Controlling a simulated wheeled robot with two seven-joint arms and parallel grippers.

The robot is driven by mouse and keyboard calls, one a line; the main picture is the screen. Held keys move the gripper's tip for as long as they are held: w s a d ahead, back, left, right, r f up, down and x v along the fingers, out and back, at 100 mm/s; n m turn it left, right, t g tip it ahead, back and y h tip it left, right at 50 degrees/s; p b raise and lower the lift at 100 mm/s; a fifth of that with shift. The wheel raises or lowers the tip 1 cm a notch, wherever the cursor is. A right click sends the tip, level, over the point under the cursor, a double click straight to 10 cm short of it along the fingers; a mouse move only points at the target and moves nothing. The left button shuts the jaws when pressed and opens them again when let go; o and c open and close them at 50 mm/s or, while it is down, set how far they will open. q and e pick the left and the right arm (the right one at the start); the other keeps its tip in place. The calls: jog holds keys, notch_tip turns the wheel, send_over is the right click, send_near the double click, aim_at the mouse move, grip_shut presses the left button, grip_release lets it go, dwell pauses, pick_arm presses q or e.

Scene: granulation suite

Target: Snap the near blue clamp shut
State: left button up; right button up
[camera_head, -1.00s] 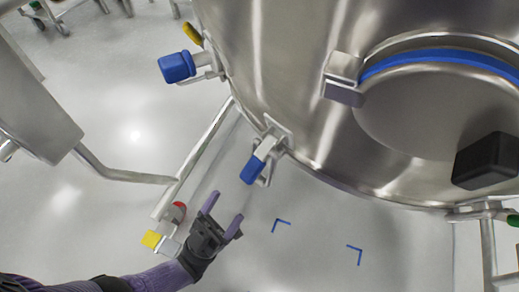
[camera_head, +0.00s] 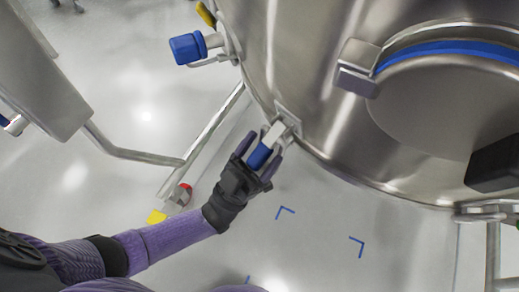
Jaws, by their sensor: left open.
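The near blue clamp (camera_head: 261,155) sticks out from the lower left side of the steel vessel (camera_head: 300,70), with a pale metal arm and a blue handle. My left gripper (camera_head: 258,156) is at the clamp, its two fingers open on either side of the blue handle. Whether the fingers touch the handle I cannot tell. A second blue-handled clamp (camera_head: 187,48) juts out farther up the vessel's left side. My right gripper is not in view.
A steel frame rail (camera_head: 215,125) runs beside the vessel, with a yellow and red fitting (camera_head: 175,200) at its lower end. A grey container (camera_head: 45,75) stands at upper left. The floor with blue corner marks (camera_head: 285,212) is clear below the vessel.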

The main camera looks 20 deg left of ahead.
pick_arm(q)
grip_shut()
dwell(1.3)
